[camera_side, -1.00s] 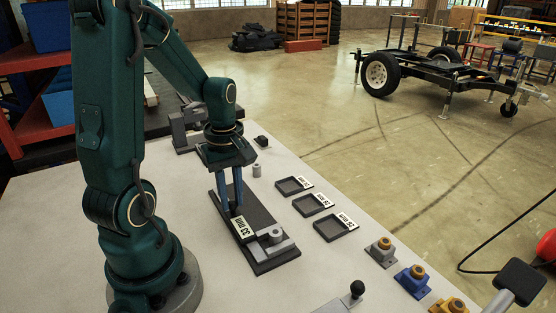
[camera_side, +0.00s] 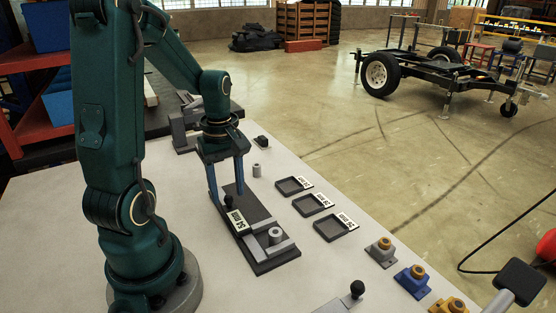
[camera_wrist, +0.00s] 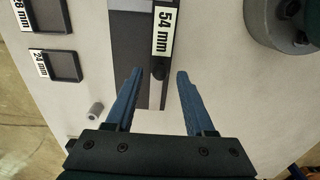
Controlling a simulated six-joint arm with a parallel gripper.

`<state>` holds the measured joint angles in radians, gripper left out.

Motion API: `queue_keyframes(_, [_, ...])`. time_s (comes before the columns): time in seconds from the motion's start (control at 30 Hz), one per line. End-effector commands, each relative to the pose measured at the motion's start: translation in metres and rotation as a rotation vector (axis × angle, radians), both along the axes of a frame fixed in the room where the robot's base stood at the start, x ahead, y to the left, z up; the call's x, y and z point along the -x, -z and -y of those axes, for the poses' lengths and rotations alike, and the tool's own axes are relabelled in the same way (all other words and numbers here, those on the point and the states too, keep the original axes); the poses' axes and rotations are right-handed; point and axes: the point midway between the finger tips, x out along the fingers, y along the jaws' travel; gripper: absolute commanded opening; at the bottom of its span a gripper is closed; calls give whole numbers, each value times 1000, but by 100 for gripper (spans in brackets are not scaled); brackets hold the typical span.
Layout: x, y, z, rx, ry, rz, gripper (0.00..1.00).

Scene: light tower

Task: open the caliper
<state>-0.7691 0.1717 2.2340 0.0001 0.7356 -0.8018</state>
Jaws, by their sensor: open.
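The caliper (camera_side: 254,213) is a dark rail lying on the white table, with a grey jaw piece at its near end. Its slider carries a white label (camera_side: 235,220) that reads 54 mm, and a black knob (camera_side: 228,201) stands at the slider's end. A grey cylinder (camera_side: 275,235) stands by the caliper's near jaw. My gripper (camera_side: 225,198) points down over the rail, its blue fingers spread wide and apart from the knob. In the wrist view the fingers (camera_wrist: 160,73) are open, with the knob (camera_wrist: 158,73) showing between their tips.
Three dark labelled trays (camera_side: 312,204) lie right of the caliper. A small grey cylinder (camera_side: 256,170) stands near the rail's far end. Grey, blue and yellow blocks (camera_side: 412,280) line the table's right edge. A black-knobbed lever (camera_side: 357,288) is at the front.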

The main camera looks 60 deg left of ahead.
Motion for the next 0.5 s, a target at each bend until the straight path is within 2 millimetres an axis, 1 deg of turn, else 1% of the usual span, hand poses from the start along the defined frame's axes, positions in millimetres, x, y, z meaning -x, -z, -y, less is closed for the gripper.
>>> queue_keyframes(0.1, [-1,-16,-1,-5,0,5,54])
queue_keyframes(0.3, [-1,-38,-1,-4,0,4,54])
queue_keyframes(0.5, [0,-45,0,-1,0,1,54])
